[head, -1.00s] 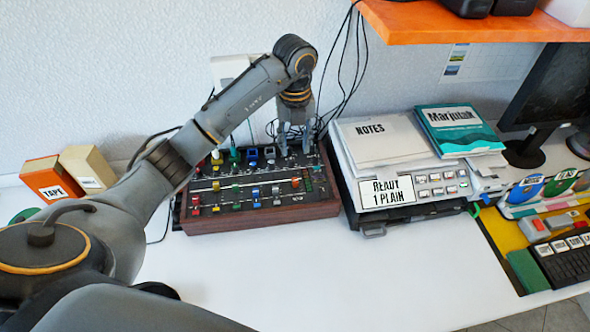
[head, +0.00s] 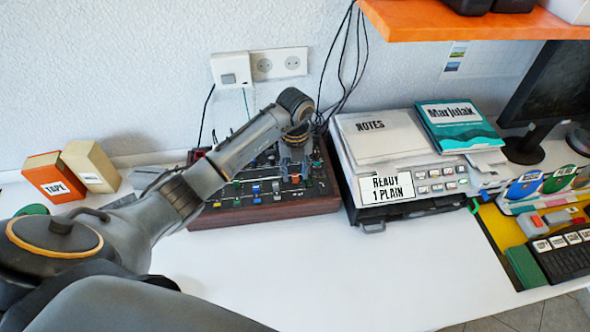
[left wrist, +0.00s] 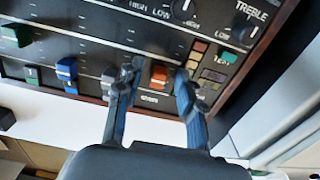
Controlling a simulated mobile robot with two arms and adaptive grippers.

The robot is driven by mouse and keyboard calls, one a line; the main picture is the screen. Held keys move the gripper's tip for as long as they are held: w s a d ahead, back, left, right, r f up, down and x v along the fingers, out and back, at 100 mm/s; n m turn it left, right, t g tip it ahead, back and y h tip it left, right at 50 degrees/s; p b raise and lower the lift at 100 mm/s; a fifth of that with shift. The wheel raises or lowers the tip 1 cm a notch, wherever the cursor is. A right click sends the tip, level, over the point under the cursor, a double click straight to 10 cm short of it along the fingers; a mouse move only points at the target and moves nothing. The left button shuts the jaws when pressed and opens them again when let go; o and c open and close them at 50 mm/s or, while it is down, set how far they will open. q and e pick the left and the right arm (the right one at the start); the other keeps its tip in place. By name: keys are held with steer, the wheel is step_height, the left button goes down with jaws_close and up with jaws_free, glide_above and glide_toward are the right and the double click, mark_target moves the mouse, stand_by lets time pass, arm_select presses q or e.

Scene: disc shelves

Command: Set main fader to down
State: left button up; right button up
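The mixer (head: 265,213) is a black panel with a wooden front edge, standing on the white desk. The main fader has an orange-red cap (left wrist: 158,76), seen in the left wrist view close to a small white label on the panel edge. My left gripper (left wrist: 157,70) is open, with one finger on each side of this cap. A narrow gap seems to show beside the cap; contact is not clear. In the head view my left gripper (head: 294,175) is over the mixer's right part, and my arm hides much of the panel. My right gripper is not in view.
Neighbouring blue (left wrist: 66,70) and green (left wrist: 31,76) fader caps sit left of the gripper. A printer-like machine (head: 425,183) with notes on top stands close right of the mixer. An orange shelf (head: 450,30) overhangs at upper right. The desk front (head: 330,270) is clear.

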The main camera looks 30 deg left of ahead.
mark_target(296, 184)
arm_select(q)
jaws_close()
steer(key=shift+s+d+r+p, duration=0.15)
steer(key=shift+s+d+p, duration=0.05)
steer(key=shift+s+p, duration=0.2)
steer(key=shift+s+d, duration=0.4)
jaws_free()
step_height(296, 184, up, 12)
